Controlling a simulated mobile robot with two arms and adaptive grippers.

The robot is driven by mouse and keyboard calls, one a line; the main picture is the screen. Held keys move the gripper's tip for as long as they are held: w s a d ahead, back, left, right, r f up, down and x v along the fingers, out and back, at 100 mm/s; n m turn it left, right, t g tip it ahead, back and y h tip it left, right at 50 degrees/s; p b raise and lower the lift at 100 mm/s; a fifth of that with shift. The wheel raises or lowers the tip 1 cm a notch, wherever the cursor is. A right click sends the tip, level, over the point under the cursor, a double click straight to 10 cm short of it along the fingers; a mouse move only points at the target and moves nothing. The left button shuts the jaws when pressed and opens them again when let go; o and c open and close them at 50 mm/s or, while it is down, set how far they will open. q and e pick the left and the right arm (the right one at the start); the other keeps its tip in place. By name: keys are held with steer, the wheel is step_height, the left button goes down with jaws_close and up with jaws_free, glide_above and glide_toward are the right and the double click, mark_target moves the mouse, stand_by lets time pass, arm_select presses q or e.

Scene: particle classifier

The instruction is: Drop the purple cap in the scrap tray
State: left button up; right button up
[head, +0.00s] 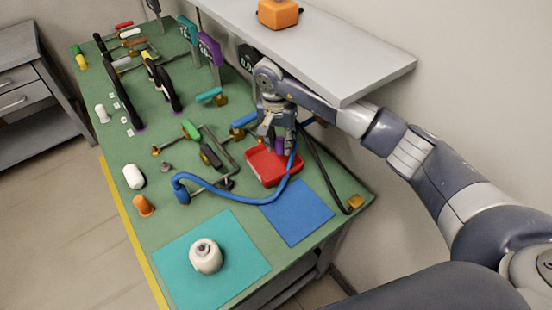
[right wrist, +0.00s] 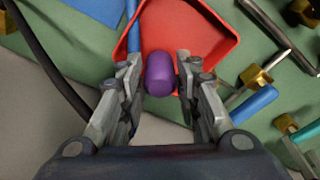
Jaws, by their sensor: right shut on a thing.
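The purple cap (right wrist: 160,74) is between the two fingertips of my right gripper (right wrist: 159,82), which is shut on it. In the head view my right gripper (head: 280,140) points down at the back part of the red scrap tray (head: 266,176), and a little of the purple cap (head: 281,146) shows below the fingers. In the right wrist view the cap overlaps the near edge of the red tray (right wrist: 205,22). The exact height of the cap above the tray is hard to tell. My left gripper is not in view.
A blue cable (head: 226,200) runs beside and across the tray region, and a black cable (head: 325,180) lies to its right. A grey shelf (head: 330,52) overhangs the bench behind my right arm. Tools and clamps lie left of the tray; a blue mat (head: 298,212) lies in front.

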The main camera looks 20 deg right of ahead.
steer(key=shift+w+a+r+b, duration=0.2)
steer(key=shift+w+r+b, duration=0.1)
steer(key=shift+w, duration=0.05)
steer(key=b, duration=0.2)
glide_above(279, 166)
step_height(279, 166, down, 4)
steer(key=shift+f, duration=0.15)
steer(key=shift+w+f, duration=0.15)
steer(key=shift+f, duration=0.15)
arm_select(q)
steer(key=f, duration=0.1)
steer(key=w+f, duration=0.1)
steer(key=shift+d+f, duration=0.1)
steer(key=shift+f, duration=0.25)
arm_select(e)
steer(key=o, duration=1.1)
steer(key=shift+c, duration=0.2)
